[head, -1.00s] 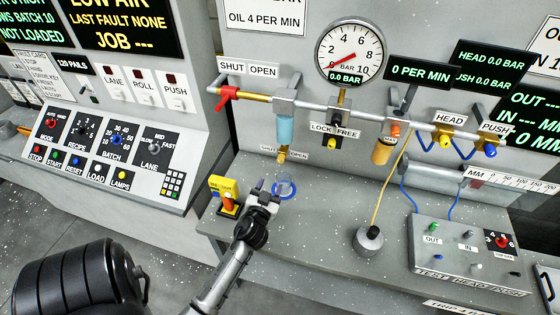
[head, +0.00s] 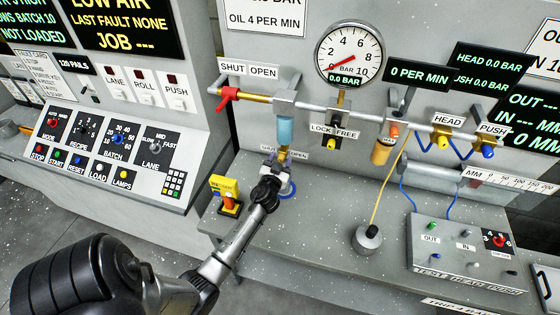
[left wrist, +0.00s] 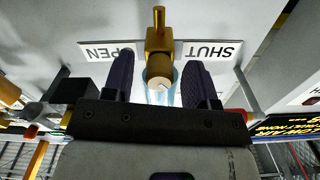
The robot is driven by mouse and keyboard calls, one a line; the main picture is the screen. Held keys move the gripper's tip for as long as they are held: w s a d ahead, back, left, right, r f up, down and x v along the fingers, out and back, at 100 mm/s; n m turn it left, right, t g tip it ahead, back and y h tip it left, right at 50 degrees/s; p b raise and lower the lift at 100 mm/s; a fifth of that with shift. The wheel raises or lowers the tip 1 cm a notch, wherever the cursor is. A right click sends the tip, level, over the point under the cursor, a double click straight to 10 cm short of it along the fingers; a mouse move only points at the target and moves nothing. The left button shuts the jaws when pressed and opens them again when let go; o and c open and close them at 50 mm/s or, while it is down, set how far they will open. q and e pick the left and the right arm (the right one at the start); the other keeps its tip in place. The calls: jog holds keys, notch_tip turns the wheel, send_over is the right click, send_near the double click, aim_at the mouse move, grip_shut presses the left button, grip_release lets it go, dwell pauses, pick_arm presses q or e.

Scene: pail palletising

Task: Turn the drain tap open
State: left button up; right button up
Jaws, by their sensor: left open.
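The brass drain tap (head: 283,152) hangs under the blue filter bowl (head: 285,130), above its SHUT/OPEN label. In the left wrist view the tap (left wrist: 159,42) shows close up, with a narrow stem pointing to the top of the picture. The OPEN and SHUT labels appear upside down on either side of it. My left gripper (head: 276,162) is just below the tap. Its two dark fingers (left wrist: 159,72) are open, one on each side of the tap, with gaps visible. My right gripper is not in view.
A blue-rimmed clear dish (head: 288,192) sits on the bench under my gripper, partly hidden. The pipe (head: 310,104) with a red-handled valve (head: 227,97) runs above.

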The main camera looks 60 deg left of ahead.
pick_arm(q)
jog(key=c, duration=0.9)
jog(key=shift+c, duration=0.2)
